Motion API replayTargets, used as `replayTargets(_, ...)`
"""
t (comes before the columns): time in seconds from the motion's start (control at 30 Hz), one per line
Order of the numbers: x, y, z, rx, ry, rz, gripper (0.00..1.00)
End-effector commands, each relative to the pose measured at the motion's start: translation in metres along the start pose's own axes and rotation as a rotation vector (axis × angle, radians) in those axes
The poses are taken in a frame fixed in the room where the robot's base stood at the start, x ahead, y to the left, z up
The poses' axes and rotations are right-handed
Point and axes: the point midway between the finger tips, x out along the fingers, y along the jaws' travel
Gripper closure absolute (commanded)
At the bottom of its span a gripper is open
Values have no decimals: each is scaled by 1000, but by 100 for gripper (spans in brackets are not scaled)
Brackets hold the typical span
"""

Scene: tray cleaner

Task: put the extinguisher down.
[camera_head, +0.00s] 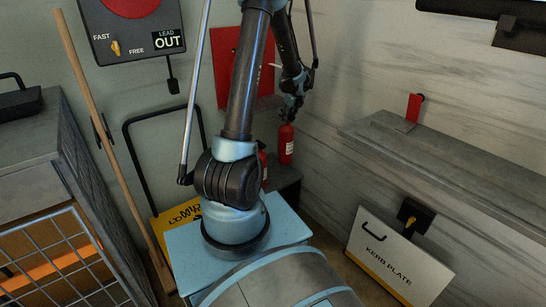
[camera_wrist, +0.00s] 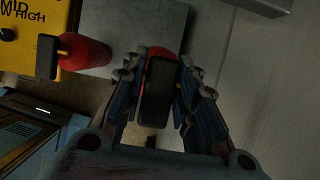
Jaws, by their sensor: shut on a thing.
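My gripper (camera_head: 292,106) is shut on the top of a red extinguisher (camera_head: 286,144) with a white label. The extinguisher hangs upright under the fingers near the back corner. In the wrist view its black head (camera_wrist: 158,92) lies between my two fingers, with a red edge behind it. A second red extinguisher (camera_wrist: 86,52) stands to the left in the wrist view; my arm mostly hides it in the head view. A dark grey stand (camera_head: 285,176) shows below the held extinguisher. I cannot tell whether the extinguisher touches it.
A red board (camera_head: 228,62) is on the wall behind. A yellow panel (camera_head: 179,217) and a black tube frame (camera_head: 128,128) stand at the left. A grey shelf (camera_head: 455,152) juts out at the right, above a white kerb plate (camera_head: 390,262). A wooden pole (camera_head: 98,110) leans at the left.

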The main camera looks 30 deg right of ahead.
Motion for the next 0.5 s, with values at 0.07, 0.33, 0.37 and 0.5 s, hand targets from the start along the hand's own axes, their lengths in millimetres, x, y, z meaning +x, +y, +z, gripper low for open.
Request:
replayTargets(0.07,8,0,-3,0,-1,0,100)
replayTargets(0.33,38,0,-15,0,-1,0,100)
replayTargets(0.37,40,0,-16,0,-1,0,100)
replayTargets(0.5,46,0,-18,0,-1,0,100)
